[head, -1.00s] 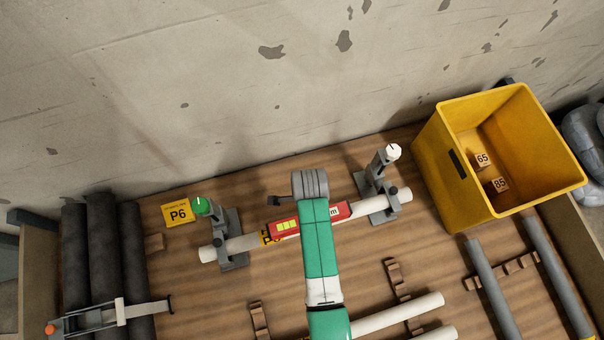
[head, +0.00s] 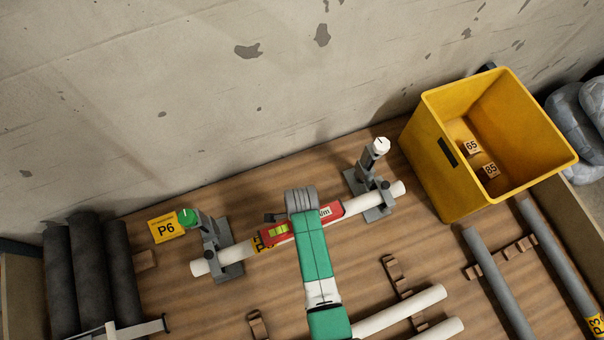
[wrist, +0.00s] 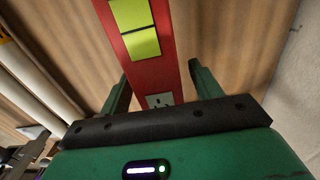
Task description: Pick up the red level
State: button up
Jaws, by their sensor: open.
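The red level (head: 274,234) has yellow-green vial windows and appears along the white pipe held by two clamp stands in the head view. My arm covers its middle. I cannot tell whether it rests on the pipe. In the wrist view the level (wrist: 160,68) runs up between the two green fingers of my gripper (wrist: 160,88). In the head view my fingertips are hidden behind my wrist.
The white pipe (head: 367,204) sits in a left clamp stand (head: 222,250) with a green knob and a right one (head: 370,185) with a white knob. A yellow bin (head: 432,165) stands at right. Dark pipes (head: 88,275) lie at left; a P6 card (head: 167,227) is nearby.

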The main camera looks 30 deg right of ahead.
jog(key=c, duration=1.2)
